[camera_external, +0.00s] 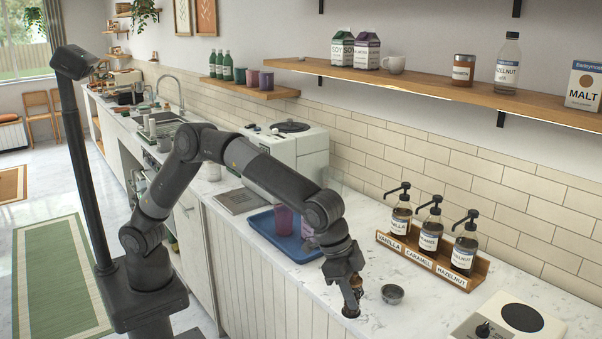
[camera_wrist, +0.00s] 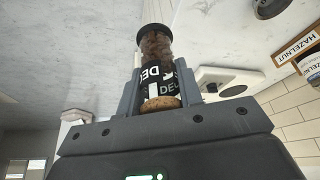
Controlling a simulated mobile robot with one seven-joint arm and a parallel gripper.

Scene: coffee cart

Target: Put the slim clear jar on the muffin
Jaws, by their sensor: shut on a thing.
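My gripper (camera_wrist: 160,88) is shut on the slim clear jar (camera_wrist: 156,46). The jar has brown contents, a black label with white letters, a dark end pointing away from me and a cork-coloured end near my palm. In the external view my gripper (camera_external: 354,288) hangs over the front of the counter, with the jar (camera_external: 351,311) partly hidden by the fingers. I cannot make out a muffin for certain in either view.
A blue tray (camera_external: 268,226) with cups is to the left. A white appliance with a black disc (camera_external: 522,317) is at right.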

